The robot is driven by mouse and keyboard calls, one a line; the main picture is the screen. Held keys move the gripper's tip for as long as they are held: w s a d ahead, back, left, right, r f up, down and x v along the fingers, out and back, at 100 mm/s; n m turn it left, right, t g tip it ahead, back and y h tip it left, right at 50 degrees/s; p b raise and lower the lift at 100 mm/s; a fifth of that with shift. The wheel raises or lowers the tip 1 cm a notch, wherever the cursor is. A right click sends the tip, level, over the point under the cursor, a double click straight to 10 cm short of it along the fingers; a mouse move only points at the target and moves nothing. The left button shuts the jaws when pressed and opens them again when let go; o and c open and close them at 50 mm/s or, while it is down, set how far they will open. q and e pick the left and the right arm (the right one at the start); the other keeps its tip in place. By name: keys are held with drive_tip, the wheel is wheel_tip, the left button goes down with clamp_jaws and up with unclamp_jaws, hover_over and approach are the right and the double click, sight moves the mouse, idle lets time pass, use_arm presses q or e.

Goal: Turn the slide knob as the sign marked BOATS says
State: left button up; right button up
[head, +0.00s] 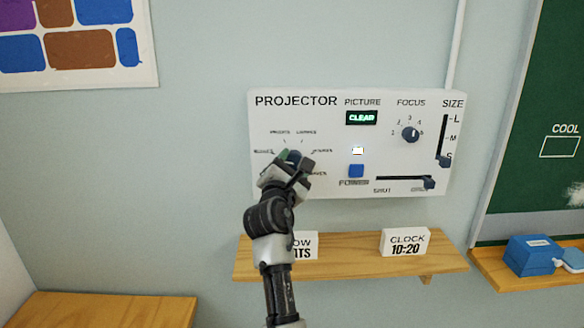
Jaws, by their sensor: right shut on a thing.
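The white projector panel (330,170) is on the wall. At its left is a dial with small blurred labels around it. My right gripper (293,160) is at this dial, shut on its knob (294,155), a dark piece mostly hidden by the fingers. The knob's pointing direction is hard to tell, and some labels are covered. A white sign (305,246) stands on the shelf below, partly hidden by my right arm; only "OW" and "TS" show. No sign with the full word BOATS is readable. My left gripper is not in view.
The panel also has a focus knob (411,134), a size slider (442,160), a shut slider (429,183), a blue power button (356,171) and a display reading CLEAR (361,118). A clock sign (405,242) reading 10:20 stands on the wooden shelf (350,268).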

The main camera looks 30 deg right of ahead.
sight(297, 140)
drive_tip(key=shift+f+m, duration=0.1)
drive_tip(key=shift+m, duration=0.2)
drive_tip(key=o, duration=0.9)
drive_tip(key=shift+r, duration=0.2)
drive_tip(key=shift+r, duration=0.3)
wheel_tip(297, 140, up, 3)
drive_tip(key=shift+f, duration=0.1)
drive_tip(key=s+d+r, duration=0.1)
drive_tip(key=s+r, duration=0.1)
drive_tip(key=s, duration=0.1)
drive_tip(key=s+d+r+b, duration=0.1)
drive_tip(key=s+d+r, duration=0.1)
drive_tip(key=s+r, duration=0.1)
drive_tip(key=s+d+r, duration=0.2)
drive_tip(key=s, duration=0.2)
drive_tip(key=shift+s+d+r, duration=0.15)
drive_tip(key=shift+s+d, duration=0.05)
